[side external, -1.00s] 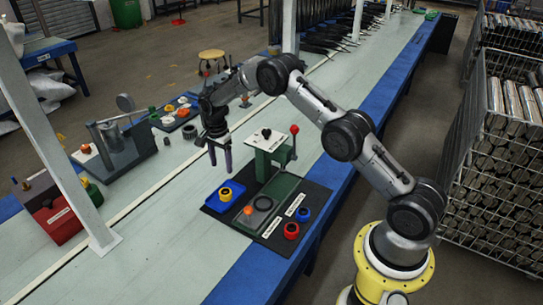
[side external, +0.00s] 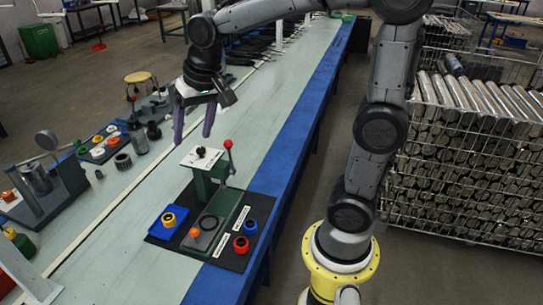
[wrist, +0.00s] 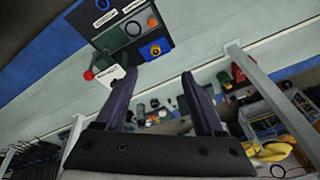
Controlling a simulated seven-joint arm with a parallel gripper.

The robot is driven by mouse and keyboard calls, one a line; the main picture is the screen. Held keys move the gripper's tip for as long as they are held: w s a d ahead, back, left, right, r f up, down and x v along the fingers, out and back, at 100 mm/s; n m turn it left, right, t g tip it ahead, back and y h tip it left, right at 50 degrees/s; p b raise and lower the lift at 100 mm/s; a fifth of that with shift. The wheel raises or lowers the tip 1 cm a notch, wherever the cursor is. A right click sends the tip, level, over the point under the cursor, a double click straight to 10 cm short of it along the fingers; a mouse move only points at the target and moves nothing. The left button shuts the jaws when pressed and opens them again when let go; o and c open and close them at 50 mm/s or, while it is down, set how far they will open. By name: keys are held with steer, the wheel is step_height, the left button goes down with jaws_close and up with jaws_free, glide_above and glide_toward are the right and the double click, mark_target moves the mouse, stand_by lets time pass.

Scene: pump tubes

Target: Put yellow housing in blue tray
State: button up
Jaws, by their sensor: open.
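The yellow housing (side external: 168,219) is a small ring-shaped part with a dark centre. It sits inside the blue tray (side external: 162,231), on the left of a black mat. The housing also shows in the wrist view (wrist: 155,49), inside the blue tray (wrist: 165,43). My gripper (side external: 193,138) is open and empty, with two purple fingers. It is raised well above the bench, behind the tray and apart from it. In the wrist view my gripper (wrist: 157,76) has clear space between its fingers.
A green press (side external: 205,187) with a red-knobbed lever (side external: 229,145) stands behind the tray on the black mat (side external: 233,262). A blue ring (side external: 250,227) and a red ring (side external: 241,244) lie at the mat's right.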

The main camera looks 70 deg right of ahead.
steer(key=s+a+f+n+t, duration=0.1)
steer(key=s+n, duration=0.5)
steer(key=s, duration=1.2)
steer(key=shift+a+f+n+t, duration=0.25)
steer(key=shift+a+n+t, duration=0.05)
steer(key=shift+a+t, duration=0.25)
